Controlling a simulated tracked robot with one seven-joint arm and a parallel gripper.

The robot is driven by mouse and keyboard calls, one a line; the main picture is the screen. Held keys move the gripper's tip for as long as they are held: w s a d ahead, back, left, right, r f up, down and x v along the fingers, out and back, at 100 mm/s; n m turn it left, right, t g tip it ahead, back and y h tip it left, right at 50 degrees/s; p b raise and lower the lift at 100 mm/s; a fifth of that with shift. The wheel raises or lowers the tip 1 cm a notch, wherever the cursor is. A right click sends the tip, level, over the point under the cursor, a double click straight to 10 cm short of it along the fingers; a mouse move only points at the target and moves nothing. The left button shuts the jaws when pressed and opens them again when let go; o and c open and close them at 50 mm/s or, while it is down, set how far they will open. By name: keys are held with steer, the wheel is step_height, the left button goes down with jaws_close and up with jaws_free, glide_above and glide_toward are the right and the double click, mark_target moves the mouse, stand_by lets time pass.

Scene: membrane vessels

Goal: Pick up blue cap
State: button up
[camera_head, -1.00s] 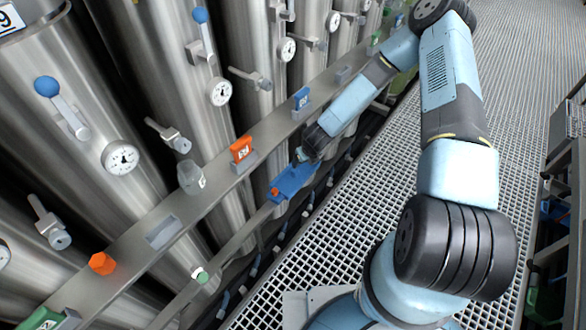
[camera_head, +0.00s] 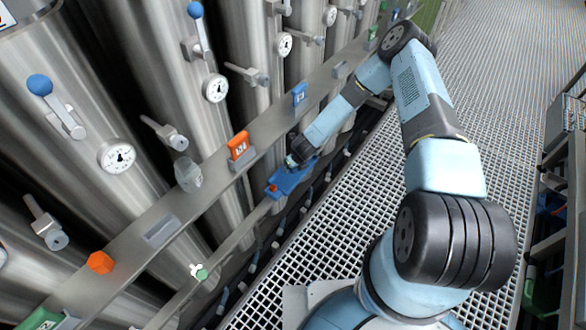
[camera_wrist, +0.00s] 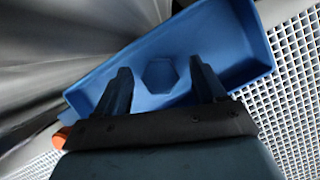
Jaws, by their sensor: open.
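The blue cap (camera_wrist: 161,76) is a small hexagonal piece lying in a blue tray (camera_wrist: 258,75). In the wrist view it sits between the two open fingers of my gripper (camera_wrist: 162,86), with a gap on each side. The fingers reach over the tray, and I cannot tell how high they are above the cap. In the head view my gripper (camera_head: 298,164) is over the blue tray (camera_head: 280,189); the cap is not visible there, hidden by my gripper or too small.
An orange cap (camera_head: 272,188) shows at the tray's near end. A metal rail (camera_head: 215,170) carries an orange block (camera_head: 238,146), a blue block (camera_head: 299,95), a clear container (camera_head: 188,173) and an orange hexagonal piece (camera_head: 100,262). Steel vessels stand behind; grating floor lies to the right.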

steer(key=shift+w+a+f, duration=0.1)
steer(key=shift+w+f, duration=0.1)
steer(key=shift+f, duration=0.35)
steer(key=shift+c, duration=0.4)
steer(key=c, duration=1.1)
steer(key=shift+r, duration=0.15)
steer(key=shift+c, duration=0.2)
